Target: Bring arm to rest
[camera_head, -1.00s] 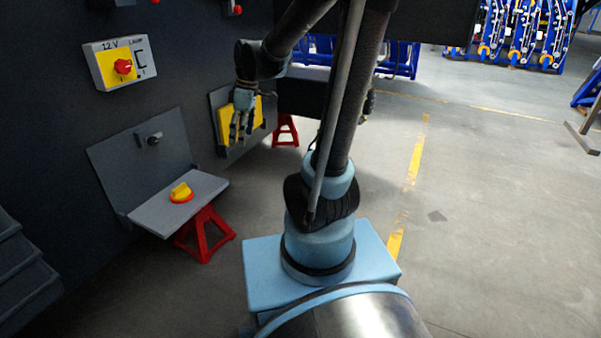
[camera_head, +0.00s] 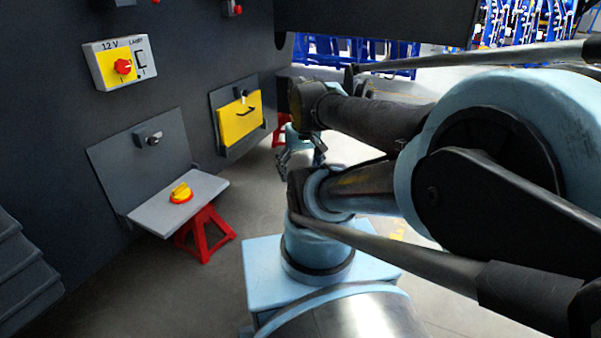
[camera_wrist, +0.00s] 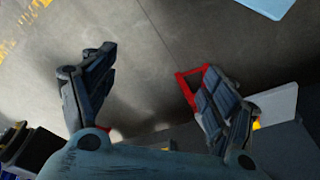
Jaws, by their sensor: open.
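My gripper (camera_head: 301,158) hangs in front of the dark chassis wall, beyond my base column in the head view. Its fingers point downward and are partly hidden by my arm links. In the wrist view my gripper (camera_wrist: 148,92) is open, its two fingers wide apart with only bare floor between them. Nothing is held. My arm is folded, with its large elbow at the right of the head view.
A red stand (camera_head: 205,236) is below the shelf. Blue racks (camera_head: 350,56) stand behind.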

